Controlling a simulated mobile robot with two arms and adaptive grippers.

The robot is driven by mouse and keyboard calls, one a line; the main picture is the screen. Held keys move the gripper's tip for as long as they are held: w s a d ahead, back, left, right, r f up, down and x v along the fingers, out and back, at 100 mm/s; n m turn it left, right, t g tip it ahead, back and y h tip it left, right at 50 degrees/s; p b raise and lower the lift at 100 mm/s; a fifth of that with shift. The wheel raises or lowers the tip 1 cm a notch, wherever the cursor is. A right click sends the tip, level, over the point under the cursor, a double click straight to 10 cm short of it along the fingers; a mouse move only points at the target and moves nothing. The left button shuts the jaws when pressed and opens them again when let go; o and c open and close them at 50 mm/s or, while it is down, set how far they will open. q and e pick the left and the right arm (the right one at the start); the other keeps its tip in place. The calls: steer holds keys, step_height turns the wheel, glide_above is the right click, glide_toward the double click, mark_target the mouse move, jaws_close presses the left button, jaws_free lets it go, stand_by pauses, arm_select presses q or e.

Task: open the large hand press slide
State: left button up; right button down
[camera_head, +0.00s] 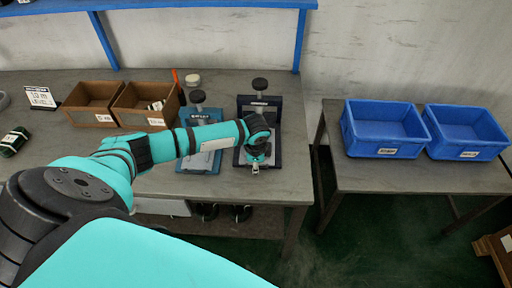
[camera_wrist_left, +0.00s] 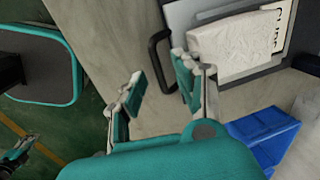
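The large hand press (camera_head: 275,103) is dark blue with a black knob on top and stands near the right end of the grey bench. My left arm reaches over it and hides part of its front. My left gripper (camera_head: 256,167) is at the press's front edge. In the left wrist view, my left gripper (camera_wrist_left: 158,84) is open and empty. Its fingers lie on either side of a black loop handle (camera_wrist_left: 153,62) on the slide plate (camera_wrist_left: 184,16). Contact cannot be told. A pale block (camera_wrist_left: 236,46) sits on the plate. What looks like my right gripper (camera_wrist_left: 20,148) is small at lower left.
A smaller blue hand press (camera_head: 198,113) stands just left of the large one. Two brown bins (camera_head: 93,103) are further left. Two blue bins (camera_head: 385,128) sit on a separate table at right. A gap separates the tables. Floor in front is clear.

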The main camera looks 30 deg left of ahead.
arm_select(q)
step_height(320, 180, up, 11)
steer(key=s+d, duration=0.1)
steer(key=shift+s, duration=0.35)
steer(key=shift+f, duration=0.1)
